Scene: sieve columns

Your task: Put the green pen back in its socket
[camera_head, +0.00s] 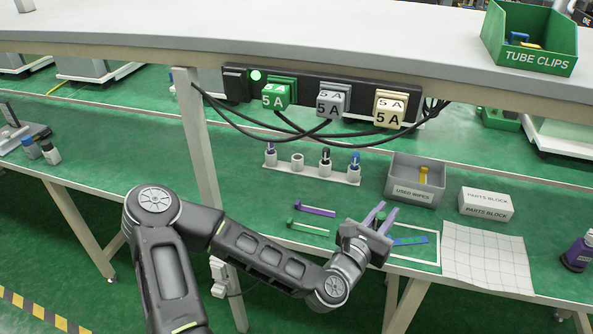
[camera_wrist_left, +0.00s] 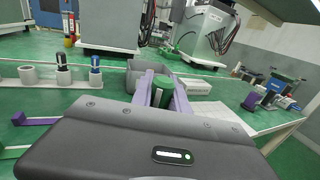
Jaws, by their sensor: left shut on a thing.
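My left gripper (camera_head: 383,210) has purple fingers and is above the green table, right of the pen rack. In the left wrist view its fingers are shut on the green pen (camera_wrist_left: 162,92), whose dark green top shows between them. The pen's lower part is hidden behind the gripper body. The white pen rack (camera_head: 310,174) has a row of sockets; the second from the left is an empty socket (camera_head: 297,162). A black-capped pen (camera_head: 325,158) and a blue-capped pen (camera_head: 354,161) stand to its right, a dark-capped pen (camera_head: 270,152) to its left. My right gripper is not in view.
A purple bar (camera_head: 315,210) and a green bar (camera_head: 308,228) lie before the rack. Gridded paper (camera_head: 487,258) lies at right. A shelf with cables overhangs the back.

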